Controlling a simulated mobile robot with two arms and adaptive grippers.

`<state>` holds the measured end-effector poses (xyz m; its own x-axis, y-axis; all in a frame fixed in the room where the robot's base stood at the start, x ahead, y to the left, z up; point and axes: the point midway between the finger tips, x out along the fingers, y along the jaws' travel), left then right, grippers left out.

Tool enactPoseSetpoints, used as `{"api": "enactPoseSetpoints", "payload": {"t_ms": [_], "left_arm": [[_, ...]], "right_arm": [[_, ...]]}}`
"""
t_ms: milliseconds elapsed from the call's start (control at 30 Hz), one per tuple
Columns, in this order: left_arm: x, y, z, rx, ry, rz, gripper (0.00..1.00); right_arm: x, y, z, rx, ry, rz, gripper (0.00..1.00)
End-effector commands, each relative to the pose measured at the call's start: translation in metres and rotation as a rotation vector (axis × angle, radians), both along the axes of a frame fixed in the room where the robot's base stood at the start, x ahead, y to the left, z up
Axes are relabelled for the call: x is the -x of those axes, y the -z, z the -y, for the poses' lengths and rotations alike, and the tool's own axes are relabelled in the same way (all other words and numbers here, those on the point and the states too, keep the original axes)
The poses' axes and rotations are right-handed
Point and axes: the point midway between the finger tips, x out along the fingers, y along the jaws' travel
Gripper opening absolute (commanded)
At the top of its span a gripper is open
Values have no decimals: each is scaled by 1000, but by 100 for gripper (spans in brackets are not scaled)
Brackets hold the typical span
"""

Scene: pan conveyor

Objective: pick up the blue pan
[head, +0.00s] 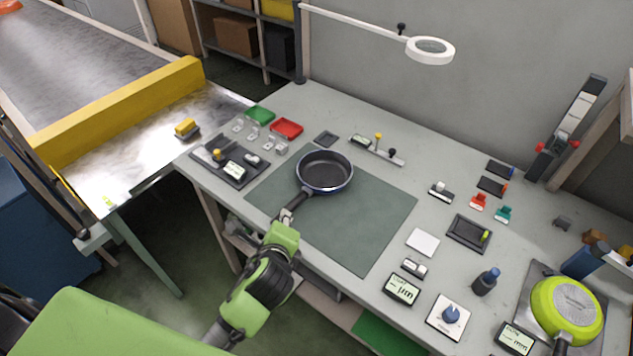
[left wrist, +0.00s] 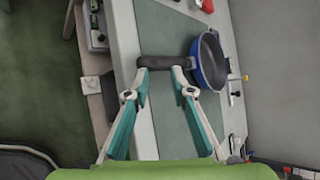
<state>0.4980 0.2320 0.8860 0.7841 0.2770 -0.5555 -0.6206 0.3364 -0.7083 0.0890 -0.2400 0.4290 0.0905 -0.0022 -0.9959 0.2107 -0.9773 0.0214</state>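The blue pan (head: 325,172) has a dark inside and a blue rim. It rests upright on the dark green mat (head: 362,225), its black handle pointing toward the front edge. In the left wrist view the blue pan (left wrist: 209,62) lies right of the fingers, and its handle runs across just beyond both fingertips. My left gripper (left wrist: 160,80) is open, its two fingers spread apart. In the head view the left gripper (head: 287,214) is at the handle's end; whether it touches the handle I cannot tell. My right gripper is not in view.
A lime-green pan (head: 566,310) lies upside down at the right. A dark tray with gauges (head: 231,161) and red (head: 286,128) and green (head: 260,116) trays sit left of the mat. A magnifier lamp (head: 430,50) overhangs the back. The mat's right part is clear.

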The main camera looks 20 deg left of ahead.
Motion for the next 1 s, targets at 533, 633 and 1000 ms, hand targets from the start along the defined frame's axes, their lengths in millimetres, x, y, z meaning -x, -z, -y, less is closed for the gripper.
{"api": "enactPoseSetpoints", "payload": {"t_ms": [533,633,1000], "left_arm": [[-87,-27,12,-573,330,54,23],[-104,-19,7,-570,330,53,23],[-138,-4,-4,-566,331,53,23]], "right_arm": [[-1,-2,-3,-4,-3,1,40],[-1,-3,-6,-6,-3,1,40],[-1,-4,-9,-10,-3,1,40]]}}
